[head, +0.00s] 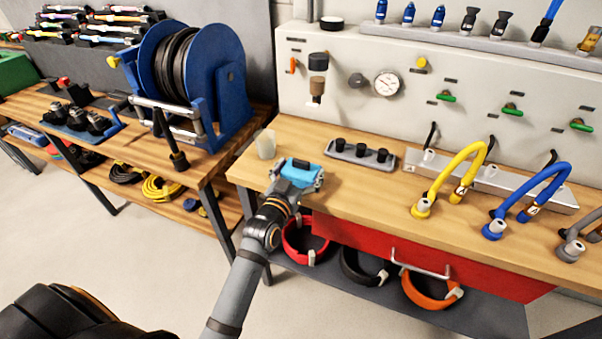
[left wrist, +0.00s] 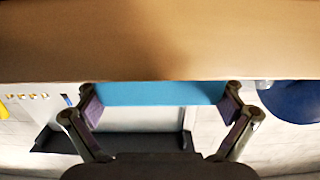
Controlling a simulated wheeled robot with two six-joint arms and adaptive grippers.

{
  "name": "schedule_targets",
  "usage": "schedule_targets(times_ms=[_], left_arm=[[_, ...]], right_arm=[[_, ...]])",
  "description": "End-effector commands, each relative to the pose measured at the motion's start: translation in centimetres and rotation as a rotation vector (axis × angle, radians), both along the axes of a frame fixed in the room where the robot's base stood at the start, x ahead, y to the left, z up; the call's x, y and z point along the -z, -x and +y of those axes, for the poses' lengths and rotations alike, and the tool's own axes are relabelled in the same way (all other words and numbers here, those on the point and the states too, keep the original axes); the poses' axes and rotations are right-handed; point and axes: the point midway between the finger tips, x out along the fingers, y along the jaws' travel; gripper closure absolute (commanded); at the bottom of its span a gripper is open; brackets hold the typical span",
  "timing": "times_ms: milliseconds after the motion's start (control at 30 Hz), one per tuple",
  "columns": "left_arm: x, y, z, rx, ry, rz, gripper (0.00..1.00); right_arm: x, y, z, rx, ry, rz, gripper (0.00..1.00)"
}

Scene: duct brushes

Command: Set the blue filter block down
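The blue filter block (head: 302,172) is at the near left part of the right-hand workbench (head: 345,192), close to its front edge. My left gripper (head: 298,176) reaches it from the front, with a finger at each end. In the left wrist view the block (left wrist: 160,94) spans the whole gap between the finger pads of the left gripper (left wrist: 160,106), which is shut on it. Wood lies right beyond the block there; I cannot tell whether its underside touches the bench. My right gripper is not in view.
A clear cup (head: 265,145) stands behind the block on the left. A grey tray with black knobs (head: 358,153) lies to its right. Yellow (head: 458,170) and blue hoses (head: 530,197) stand farther right. A hose reel (head: 190,85) is on the left bench.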

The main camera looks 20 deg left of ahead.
Motion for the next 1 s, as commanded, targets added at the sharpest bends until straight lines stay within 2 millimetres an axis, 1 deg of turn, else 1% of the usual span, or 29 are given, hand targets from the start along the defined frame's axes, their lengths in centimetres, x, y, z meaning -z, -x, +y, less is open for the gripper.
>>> schedule_targets(times_ms=[33, 167, 367, 467, 700, 800, 900, 1000], left_arm=[[0.0, 0.0, 0.0, 0.0, 0.0, 0.001, 0.24], [0.0, 0.0, 0.0, 0.0, 0.001, 0.001, 0.42], [-0.2, 0.0, 0.0, 0.0, 0.001, 0.0, 0.43], [-1.7, 0.0, 0.0, 0.0, 0.002, -0.003, 0.43], [-7.2, 0.0, 0.0, 0.0, 0.001, -0.005, 0.43], [-8.9, 0.0, 0.0, 0.001, 0.001, -0.004, 0.43], [-9.8, 0.0, 0.0, 0.001, 0.001, -0.002, 0.43], [-10.1, 0.0, 0.0, 0.001, 0.001, 0.0, 0.43]], right_arm=[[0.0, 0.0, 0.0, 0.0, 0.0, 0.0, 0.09], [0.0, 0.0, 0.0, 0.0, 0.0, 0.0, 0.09], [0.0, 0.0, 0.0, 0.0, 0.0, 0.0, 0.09], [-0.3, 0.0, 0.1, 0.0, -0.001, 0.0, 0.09], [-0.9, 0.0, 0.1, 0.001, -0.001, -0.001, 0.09], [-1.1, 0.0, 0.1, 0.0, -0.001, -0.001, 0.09], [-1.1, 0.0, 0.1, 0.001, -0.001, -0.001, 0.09], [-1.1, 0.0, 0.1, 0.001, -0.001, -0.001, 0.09]])
